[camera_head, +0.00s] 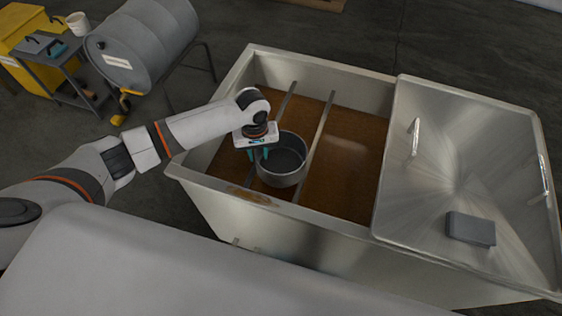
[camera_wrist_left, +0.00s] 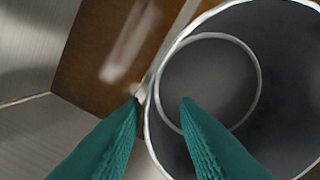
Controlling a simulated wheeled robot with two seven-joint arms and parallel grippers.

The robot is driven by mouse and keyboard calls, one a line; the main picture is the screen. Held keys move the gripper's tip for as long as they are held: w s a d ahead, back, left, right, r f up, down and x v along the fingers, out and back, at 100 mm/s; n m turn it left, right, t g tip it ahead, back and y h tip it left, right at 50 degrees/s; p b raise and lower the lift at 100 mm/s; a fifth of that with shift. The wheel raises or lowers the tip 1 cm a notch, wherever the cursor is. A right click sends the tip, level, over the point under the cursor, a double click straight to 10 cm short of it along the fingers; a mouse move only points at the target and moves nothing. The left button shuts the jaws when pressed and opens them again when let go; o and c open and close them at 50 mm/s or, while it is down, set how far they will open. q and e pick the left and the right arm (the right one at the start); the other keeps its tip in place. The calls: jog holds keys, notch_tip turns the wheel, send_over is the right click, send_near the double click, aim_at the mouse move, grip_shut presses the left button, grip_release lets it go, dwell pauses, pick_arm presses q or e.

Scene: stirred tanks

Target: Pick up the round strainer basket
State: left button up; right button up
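The round strainer basket (camera_head: 283,172) is a grey metal pot-like vessel with an open top. It rests at two rails over the brown contents of the steel tank (camera_head: 215,235). My left gripper (camera_head: 258,154) is above the basket's left rim in the head view, with its teal fingers pointing down. In the left wrist view the two teal fingers (camera_wrist_left: 160,102) stand apart with a gap between them, one over the basket's rim and inside (camera_wrist_left: 210,80), the other outside it. I cannot tell whether they touch the wall. My right gripper is not in view.
A steel lid (camera_head: 465,175) with handles covers the tank's right part, and a grey block (camera_head: 470,229) lies on it. Two metal rails (camera_head: 321,132) cross the opening. A grey drum (camera_head: 143,47), a cart (camera_head: 70,75) and a white bucket (camera_head: 78,22) stand at upper left.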

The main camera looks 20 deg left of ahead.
pick_arm(q)
notch_tip(320, 180, down, 4)
jog(key=shift+f, duration=0.15)
grip_shut()
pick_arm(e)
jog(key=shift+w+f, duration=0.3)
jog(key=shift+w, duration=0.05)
